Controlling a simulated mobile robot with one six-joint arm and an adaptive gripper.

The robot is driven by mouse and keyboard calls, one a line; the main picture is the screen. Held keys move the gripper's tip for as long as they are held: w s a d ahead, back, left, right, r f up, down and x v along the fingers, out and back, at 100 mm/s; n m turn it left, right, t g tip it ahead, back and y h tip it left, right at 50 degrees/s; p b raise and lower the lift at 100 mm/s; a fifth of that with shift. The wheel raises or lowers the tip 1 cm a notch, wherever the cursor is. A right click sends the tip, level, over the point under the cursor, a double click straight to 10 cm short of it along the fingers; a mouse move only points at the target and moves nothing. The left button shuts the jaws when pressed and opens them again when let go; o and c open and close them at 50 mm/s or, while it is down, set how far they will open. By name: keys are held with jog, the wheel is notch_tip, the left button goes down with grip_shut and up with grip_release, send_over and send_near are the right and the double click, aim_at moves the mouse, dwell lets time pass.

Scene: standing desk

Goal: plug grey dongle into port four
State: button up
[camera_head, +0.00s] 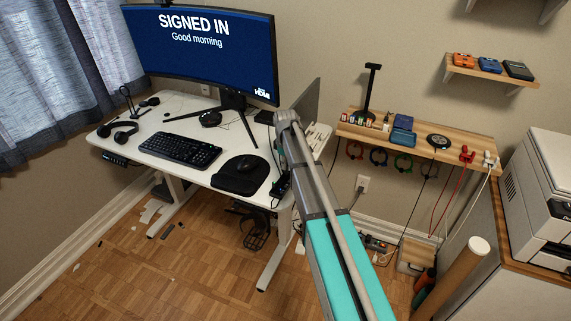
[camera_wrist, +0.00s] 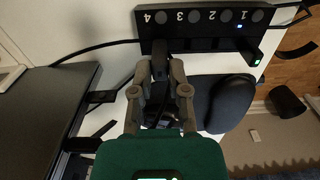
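The black hub (camera_wrist: 208,43) is in the wrist view, with round buttons numbered 4 to 1 from left to right. The grey dongle (camera_wrist: 160,60) is below the number 4, between the fingertips of my gripper (camera_wrist: 160,73). The fingers flank it closely and appear shut on it. Its far end meets or overlaps the hub's edge; I cannot tell how deep it sits. Another dark stick with a green light (camera_wrist: 256,57) is at the port 1 end. A small blue light shows near number 1. In the head view my arm hides the gripper.
The white desk (camera_head: 205,125) holds a keyboard (camera_head: 178,149), a mouse pad (camera_head: 240,176) and a monitor (camera_head: 205,50) reading "SIGNED IN". Black cables run left of my gripper in the wrist view, and a dark rounded object (camera_wrist: 230,103) is close on its right.

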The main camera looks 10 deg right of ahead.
jog(key=o, duration=0.5)
jog(key=shift+c, duration=0.2)
dwell(0.3)
jog(key=shift+r, duration=0.2)
